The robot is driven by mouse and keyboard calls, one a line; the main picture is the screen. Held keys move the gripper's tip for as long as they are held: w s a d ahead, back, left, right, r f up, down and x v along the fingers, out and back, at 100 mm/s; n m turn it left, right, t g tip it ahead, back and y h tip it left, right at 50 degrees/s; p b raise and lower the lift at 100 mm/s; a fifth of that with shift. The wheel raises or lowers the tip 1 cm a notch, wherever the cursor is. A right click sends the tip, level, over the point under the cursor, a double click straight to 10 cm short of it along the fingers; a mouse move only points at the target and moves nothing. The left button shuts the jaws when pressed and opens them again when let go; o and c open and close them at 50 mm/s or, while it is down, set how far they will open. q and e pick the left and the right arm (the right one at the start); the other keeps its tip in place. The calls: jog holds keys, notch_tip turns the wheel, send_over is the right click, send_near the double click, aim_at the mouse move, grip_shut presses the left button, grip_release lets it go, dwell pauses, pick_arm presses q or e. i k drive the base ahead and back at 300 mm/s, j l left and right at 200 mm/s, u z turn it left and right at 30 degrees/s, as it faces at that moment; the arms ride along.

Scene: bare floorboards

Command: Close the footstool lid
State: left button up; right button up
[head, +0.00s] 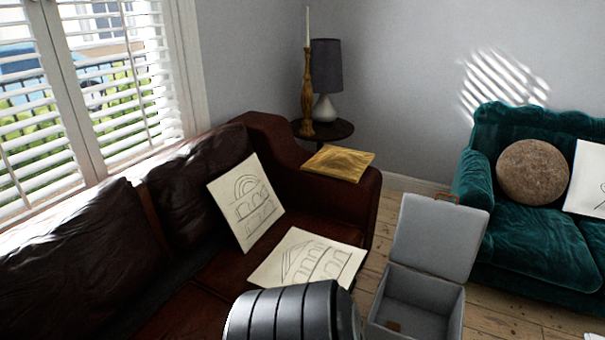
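The footstool (452,312) is a grey fabric box on the floor at the lower right of the head view, cut off by the bottom edge. Its lid (436,237) is open and stands up at the back of the box, leaning slightly. A brown tab (446,197) sits on the lid's upper edge. The hollow inside shows, with a small brown patch low at its left; I cannot tell what that is. A dark ribbed part of my arm shows at the bottom centre, left of the footstool and apart from the lid. Neither gripper is in view.
A brown leather sofa (330,195) with drawings (310,262) and a yellow board (339,163) stands left of the footstool. A teal sofa (535,245) stands to the right. A side table (340,131) with a lamp is behind. Some bare floorboards (495,322) show around the footstool.

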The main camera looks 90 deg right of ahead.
aim_at(440, 238)
jog(key=z, duration=3.75)
